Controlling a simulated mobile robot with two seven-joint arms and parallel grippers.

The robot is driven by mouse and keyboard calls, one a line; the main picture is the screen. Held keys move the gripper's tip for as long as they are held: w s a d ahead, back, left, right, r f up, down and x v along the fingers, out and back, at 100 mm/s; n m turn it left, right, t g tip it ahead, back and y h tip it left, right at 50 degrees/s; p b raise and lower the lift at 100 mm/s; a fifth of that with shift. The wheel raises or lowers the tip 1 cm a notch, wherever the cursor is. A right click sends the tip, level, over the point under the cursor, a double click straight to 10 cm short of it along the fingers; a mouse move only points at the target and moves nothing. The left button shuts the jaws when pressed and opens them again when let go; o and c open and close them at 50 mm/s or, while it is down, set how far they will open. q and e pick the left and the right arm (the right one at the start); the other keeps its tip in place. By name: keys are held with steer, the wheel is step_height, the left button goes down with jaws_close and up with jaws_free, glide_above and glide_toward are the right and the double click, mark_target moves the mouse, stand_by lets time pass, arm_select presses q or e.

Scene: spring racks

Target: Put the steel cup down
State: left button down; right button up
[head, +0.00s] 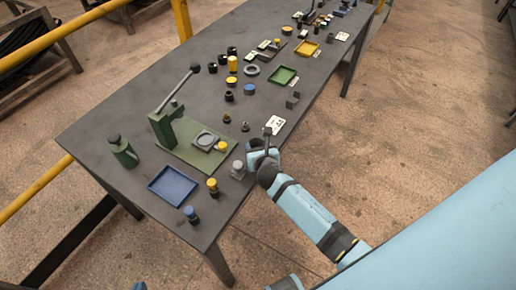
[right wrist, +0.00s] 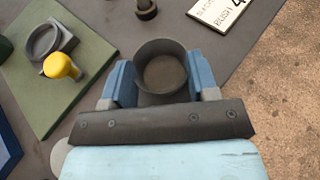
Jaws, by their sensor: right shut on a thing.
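The steel cup (right wrist: 161,68) is a round, dark grey, open-topped cup, seen from above in the right wrist view. Its inside looks empty. My right gripper (right wrist: 160,84) is shut on it, with one blue finger on each side. In the head view my right gripper (head: 262,152) is at the right edge of the dark table (head: 215,215). The cup is hard to make out there. I cannot tell whether its base touches the table. My left gripper does not show clearly in either view.
A green lever press (head: 190,150) stands left of the gripper, with a yellow-knobbed part (right wrist: 62,66) on its base. A grey part (head: 238,170) stands close by. A white label card (head: 274,125) lies just beyond the gripper. A blue tray (head: 173,186) is nearer.

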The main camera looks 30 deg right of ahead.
steer(key=shift+f, duration=0.1)
steer(key=o, duration=1)
steer(key=shift+s+r, duration=0.2)
steer(key=v, duration=1.1)
steer(key=s+a+f+m+g+y, duration=0.1)
steer(key=s+m, duration=0.6)
steer(key=m, duration=0.8)
steer(key=s+a+f+m+g+y, duration=0.1)
steer(key=s+a+f+m+y, duration=0.2)
steer(key=s+m, duration=0.4)
steer(key=f+m+y, duration=0.1)
steer(key=m+y, duration=0.1)
steer(key=m, duration=0.6)
steer(key=shift+a+f+y, duration=0.3)
steer(key=shift+a+y, duration=0.1)
